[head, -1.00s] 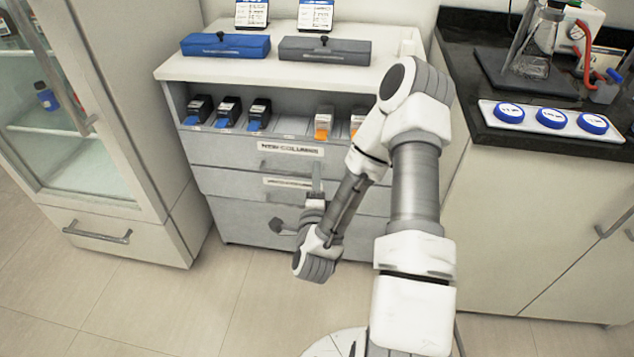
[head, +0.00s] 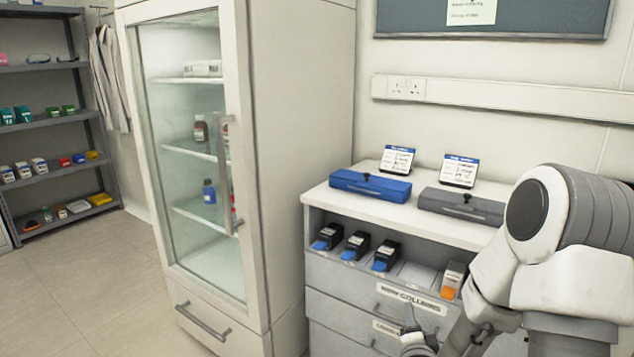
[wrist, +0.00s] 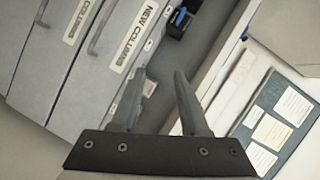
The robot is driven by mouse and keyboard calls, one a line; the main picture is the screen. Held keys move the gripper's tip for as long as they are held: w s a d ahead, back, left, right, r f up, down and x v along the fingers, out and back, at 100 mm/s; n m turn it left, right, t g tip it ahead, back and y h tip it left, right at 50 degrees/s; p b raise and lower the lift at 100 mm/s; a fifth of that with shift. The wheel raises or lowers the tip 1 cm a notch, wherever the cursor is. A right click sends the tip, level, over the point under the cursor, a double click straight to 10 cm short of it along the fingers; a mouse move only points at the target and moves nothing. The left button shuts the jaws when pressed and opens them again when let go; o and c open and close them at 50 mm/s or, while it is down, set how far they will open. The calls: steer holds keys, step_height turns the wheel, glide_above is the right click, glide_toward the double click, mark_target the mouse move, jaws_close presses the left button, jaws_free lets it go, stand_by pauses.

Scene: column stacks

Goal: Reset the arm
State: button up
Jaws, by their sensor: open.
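My gripper (wrist: 160,78) shows in the wrist view with its two fingers apart and nothing between them. It is in front of the grey drawer unit, near the drawer front labelled NEW COLUMNS (wrist: 135,38). In the head view my arm fills the lower right, and the same labelled drawer (head: 375,290) is partly behind it. The fingertips cannot be made out clearly in the head view.
A blue case (head: 370,186) and a grey case (head: 460,206) lie on the cabinet top. Black boxes (head: 356,246) and an orange-and-white box (head: 453,280) stand in the open bay. A glass-door fridge (head: 205,160) is left. Floor further left is clear.

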steer(key=s+a+r+n+g+y, duration=0.3)
steer(key=s+a+r+n+g, duration=0.25)
steer(key=r+n, duration=0.45)
steer(key=s+a+r+n+g, duration=0.1)
steer(key=s+r+n+g, duration=0.2)
steer(key=s, duration=0.7)
steer(key=s+r+n+g, duration=0.1)
steer(key=s+r+n, duration=0.25)
steer(key=s, duration=0.65)
step_height(320, 180, up, 24)
steer(key=p, duration=2.4)
steer(key=shift+r, duration=0.15)
steer(key=shift+m, duration=0.35)
